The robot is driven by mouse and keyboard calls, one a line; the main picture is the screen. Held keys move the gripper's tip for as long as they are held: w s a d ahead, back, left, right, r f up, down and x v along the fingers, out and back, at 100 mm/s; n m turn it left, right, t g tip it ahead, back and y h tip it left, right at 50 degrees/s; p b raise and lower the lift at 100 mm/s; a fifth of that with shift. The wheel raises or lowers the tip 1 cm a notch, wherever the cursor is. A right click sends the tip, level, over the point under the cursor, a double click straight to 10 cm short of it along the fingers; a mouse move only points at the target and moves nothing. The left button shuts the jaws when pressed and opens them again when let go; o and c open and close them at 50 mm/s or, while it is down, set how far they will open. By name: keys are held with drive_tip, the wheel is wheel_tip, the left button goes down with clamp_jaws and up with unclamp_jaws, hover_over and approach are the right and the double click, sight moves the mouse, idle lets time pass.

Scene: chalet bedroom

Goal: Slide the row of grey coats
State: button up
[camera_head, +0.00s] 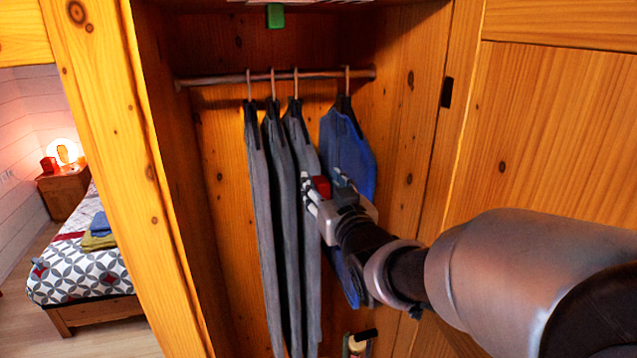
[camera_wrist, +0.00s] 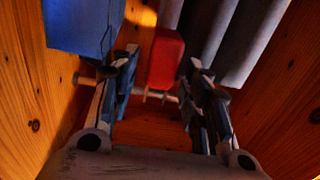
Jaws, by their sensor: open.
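The row of three grey coats (camera_head: 285,230) hangs from a wooden rod (camera_head: 215,81) in the open wardrobe, left of a blue coat (camera_head: 345,150). In the wrist view, the grey coats (camera_wrist: 240,40) are at upper right and the blue coat (camera_wrist: 85,25) at upper left. My gripper (camera_head: 325,190) is open beside the rightmost grey coat, in front of the blue coat. A red block-like thing (camera_wrist: 166,60) shows between its fingers in the wrist view. I cannot tell whether the fingers touch it or the grey coat.
Wooden wardrobe walls enclose the coats, with a door panel (camera_head: 560,130) on the right. A small green block (camera_head: 275,15) is at the top. The rod is bare at its left end. A bed (camera_head: 90,265) stands outside at left.

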drive_tip(key=v, duration=0.7)
drive_tip(key=shift+s, duration=0.3)
drive_tip(key=shift+d, duration=0.1)
drive_tip(key=s+d+f+m+g+h+b, duration=0.1)
drive_tip(key=s+d+f+g+h+b, duration=0.3)
drive_tip(key=f, duration=0.5)
drive_tip(key=s+d+f+g+b, duration=0.2)
drive_tip(key=s+f+g+b, duration=0.1)
drive_tip(key=s+f, duration=0.3)
drive_tip(key=s+d+f+m+g+b, duration=0.1)
drive_tip(key=s+f+g+b, duration=0.2)
drive_tip(key=s+f, duration=0.3)
drive_tip(key=s+d+f+m+g+h+b, duration=0.1)
drive_tip(key=s+d+f+g+b, duration=0.1)
drive_tip(key=s+f+b, duration=0.2)
drive_tip(key=s+f, duration=0.3)
drive_tip(key=s, duration=0.5)
drive_tip(key=shift+d+g, duration=0.4)
drive_tip(key=shift+s+f, duration=0.1)
